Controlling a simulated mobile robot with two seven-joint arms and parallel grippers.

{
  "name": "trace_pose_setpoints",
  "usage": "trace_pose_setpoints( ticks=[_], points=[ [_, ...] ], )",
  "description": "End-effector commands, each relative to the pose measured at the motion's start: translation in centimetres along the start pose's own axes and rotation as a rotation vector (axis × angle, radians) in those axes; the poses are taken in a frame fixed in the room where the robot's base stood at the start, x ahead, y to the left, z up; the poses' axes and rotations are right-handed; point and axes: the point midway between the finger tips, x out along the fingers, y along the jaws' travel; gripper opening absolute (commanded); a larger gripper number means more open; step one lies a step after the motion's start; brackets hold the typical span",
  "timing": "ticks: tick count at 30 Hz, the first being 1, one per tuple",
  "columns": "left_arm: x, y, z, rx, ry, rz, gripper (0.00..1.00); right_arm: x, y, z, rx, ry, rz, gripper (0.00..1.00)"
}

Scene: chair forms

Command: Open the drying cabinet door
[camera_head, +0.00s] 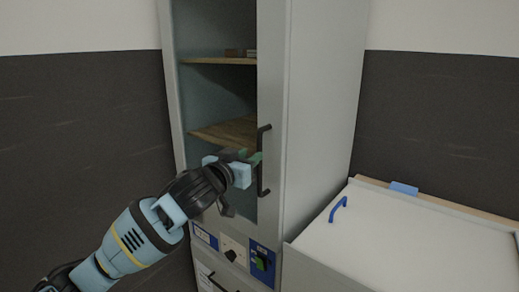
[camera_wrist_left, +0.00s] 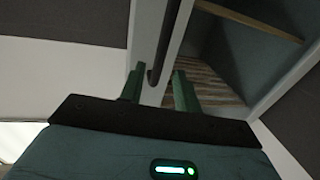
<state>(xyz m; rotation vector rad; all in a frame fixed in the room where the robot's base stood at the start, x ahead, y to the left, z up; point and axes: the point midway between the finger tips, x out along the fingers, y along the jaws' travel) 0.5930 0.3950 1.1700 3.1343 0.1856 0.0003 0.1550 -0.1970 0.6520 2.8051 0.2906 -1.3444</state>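The tall grey drying cabinet (camera_head: 322,110) stands in the middle of the head view. Its door (camera_head: 273,60) has a large pane with shelves showing behind it, and it looks shut. A black vertical bar handle (camera_head: 265,160) sits on the door's right frame. My left gripper (camera_head: 250,158) is at the handle's lower half. In the left wrist view the green fingers (camera_wrist_left: 158,84) are open, with the handle (camera_wrist_left: 162,45) showing between them. A gap shows on each side, and contact cannot be told. My right gripper is in neither view.
Below the door is a blue-and-white control panel (camera_head: 235,254) with a green switch. A white chest-like unit (camera_head: 410,245) with a blue handle (camera_head: 338,208) stands to the right. Dark wall panels lie behind. The space left of the cabinet looks clear.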

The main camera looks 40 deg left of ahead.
Motion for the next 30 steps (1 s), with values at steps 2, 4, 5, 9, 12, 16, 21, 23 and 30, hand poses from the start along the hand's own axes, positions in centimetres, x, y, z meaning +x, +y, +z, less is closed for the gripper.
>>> trace_pose_setpoints(
  ticks=[2, 4, 5, 9, 12, 16, 21, 23, 30],
  points=[
    [1.1, 0.0, -0.2, -0.001, 0.002, -0.001, 0.32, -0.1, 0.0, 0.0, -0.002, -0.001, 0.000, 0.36],
    [2.1, 0.0, -0.2, -0.001, 0.003, -0.001, 0.32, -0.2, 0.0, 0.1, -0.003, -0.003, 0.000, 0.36],
    [2.5, 0.0, -0.2, 0.000, 0.002, -0.002, 0.32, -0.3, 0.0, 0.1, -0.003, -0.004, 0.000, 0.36],
    [4.3, 0.0, -0.2, 0.001, 0.002, -0.001, 0.32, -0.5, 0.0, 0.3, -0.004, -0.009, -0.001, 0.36],
    [5.2, 0.0, -0.1, 0.001, 0.002, -0.001, 0.32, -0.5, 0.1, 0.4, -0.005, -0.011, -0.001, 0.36],
    [6.0, 0.0, -0.1, 0.001, 0.001, -0.001, 0.32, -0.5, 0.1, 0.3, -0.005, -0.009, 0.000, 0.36],
    [6.3, 0.0, 0.0, 0.002, 0.001, 0.000, 0.32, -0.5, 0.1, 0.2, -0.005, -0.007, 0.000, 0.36],
    [6.3, 0.0, 0.0, 0.002, 0.000, 0.000, 0.32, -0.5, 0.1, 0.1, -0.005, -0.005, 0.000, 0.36],
    [6.3, 0.0, 0.0, 0.002, 0.000, 0.000, 0.18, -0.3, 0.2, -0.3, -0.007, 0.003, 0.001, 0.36]
  ],
)
